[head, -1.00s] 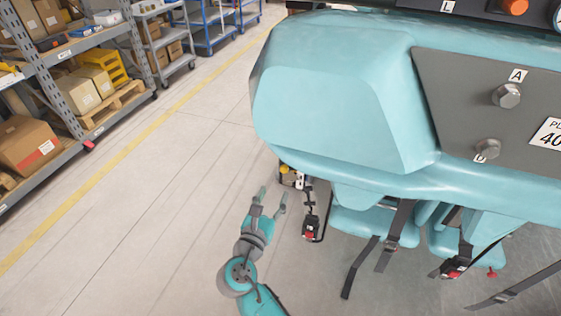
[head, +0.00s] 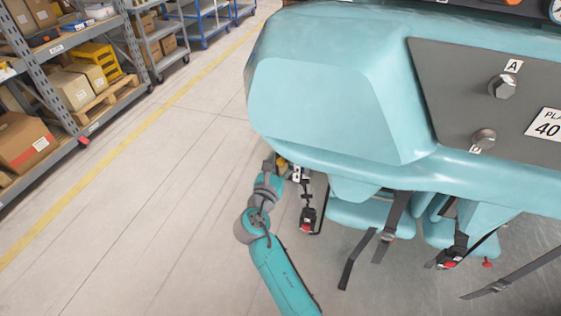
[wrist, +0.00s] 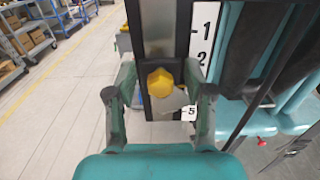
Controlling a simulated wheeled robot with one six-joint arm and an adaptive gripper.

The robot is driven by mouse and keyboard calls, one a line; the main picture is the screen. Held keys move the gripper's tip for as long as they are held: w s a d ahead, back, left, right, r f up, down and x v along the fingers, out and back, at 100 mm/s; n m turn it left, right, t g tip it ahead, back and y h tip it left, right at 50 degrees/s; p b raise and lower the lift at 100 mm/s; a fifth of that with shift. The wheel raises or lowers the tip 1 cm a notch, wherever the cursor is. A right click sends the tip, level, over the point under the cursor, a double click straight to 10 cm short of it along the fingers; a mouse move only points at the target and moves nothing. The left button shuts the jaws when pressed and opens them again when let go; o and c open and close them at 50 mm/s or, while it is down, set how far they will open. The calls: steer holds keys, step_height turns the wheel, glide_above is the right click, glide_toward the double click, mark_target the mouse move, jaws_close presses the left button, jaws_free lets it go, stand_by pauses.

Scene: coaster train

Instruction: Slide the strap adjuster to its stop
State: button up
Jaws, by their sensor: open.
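In the wrist view a yellow knob (wrist: 160,82) sits on a dark upright rail (wrist: 154,30) with a pale central strip. I take it to be the strap adjuster, but cannot be sure. My gripper (wrist: 160,72) is open, with one finger on each side of the knob and visible gaps between. I cannot tell how near in depth the fingers are. A number plate (wrist: 202,35) showing 1 and 2 runs along the rail's right side, and a small tag (wrist: 189,113) reads 5. In the head view the knob (head: 282,162) shows only partly beside my gripper (head: 275,168).
The large teal coaster car (head: 330,110) overhangs just right of my gripper. Teal seats (head: 365,213) with dark straps (head: 362,258) hang below it. Shelves with boxes (head: 80,90) stand at the far left. The pale floor (head: 150,190) between is clear.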

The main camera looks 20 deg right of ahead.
jaws_close()
steer(key=shift+f, duration=1.5)
jaws_free()
steer(key=v, duration=1.2)
